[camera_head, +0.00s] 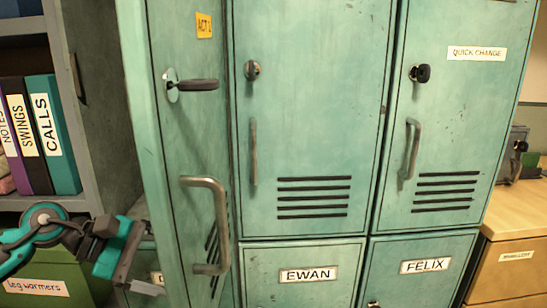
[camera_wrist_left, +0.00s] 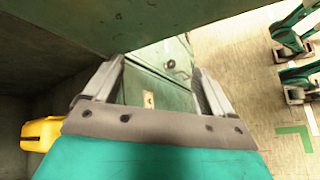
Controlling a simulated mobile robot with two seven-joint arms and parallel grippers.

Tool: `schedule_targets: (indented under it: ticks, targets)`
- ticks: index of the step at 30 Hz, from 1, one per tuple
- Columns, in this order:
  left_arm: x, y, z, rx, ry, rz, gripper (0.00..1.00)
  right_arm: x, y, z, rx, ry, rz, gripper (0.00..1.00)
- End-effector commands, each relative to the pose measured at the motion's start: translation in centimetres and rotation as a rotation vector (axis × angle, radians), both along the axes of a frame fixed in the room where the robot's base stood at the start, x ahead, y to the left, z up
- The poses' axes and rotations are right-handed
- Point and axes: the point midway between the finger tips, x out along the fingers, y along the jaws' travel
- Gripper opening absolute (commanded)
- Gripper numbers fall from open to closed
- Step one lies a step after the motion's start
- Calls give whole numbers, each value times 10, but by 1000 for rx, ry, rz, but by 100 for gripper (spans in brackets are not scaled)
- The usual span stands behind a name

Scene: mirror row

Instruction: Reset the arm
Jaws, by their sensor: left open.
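My left arm comes in at the lower left of the head view. Its gripper (camera_head: 128,256) is beside the left edge of a green locker door (camera_head: 170,130) that stands swung open. This door has a yellow "ACT 1" label, a key in its lock and a bar handle (camera_head: 215,225). In the left wrist view the gripper (camera_wrist_left: 157,68) has its two fingers apart. Nothing is held between them; green locker fronts (camera_wrist_left: 165,60) show through the gap. My right gripper is not seen in the head view.
Closed lockers marked "EWAN" (camera_head: 308,274) and "FELIX" (camera_head: 425,266) are to the right. A shelf with binders (camera_head: 45,130) and a "leg warmers" box (camera_head: 50,285) is at left. A yellow object (camera_wrist_left: 40,133) lies left of the gripper. Floor (camera_wrist_left: 240,75) shows at right.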

Motion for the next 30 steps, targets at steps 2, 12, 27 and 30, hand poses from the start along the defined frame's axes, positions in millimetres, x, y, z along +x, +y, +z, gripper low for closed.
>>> schedule_targets:
  ticks: [2,12,27,30]
  targets:
    - [-11,-14,-9,-221,188,132,85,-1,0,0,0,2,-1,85]
    - [-21,0,-39,-1021,1019,725,85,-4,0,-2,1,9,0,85]
    - [-113,111,-206,1711,-1647,-1496,85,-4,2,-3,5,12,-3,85]
    - [-147,124,-234,1571,-1427,-1414,85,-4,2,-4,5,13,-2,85]
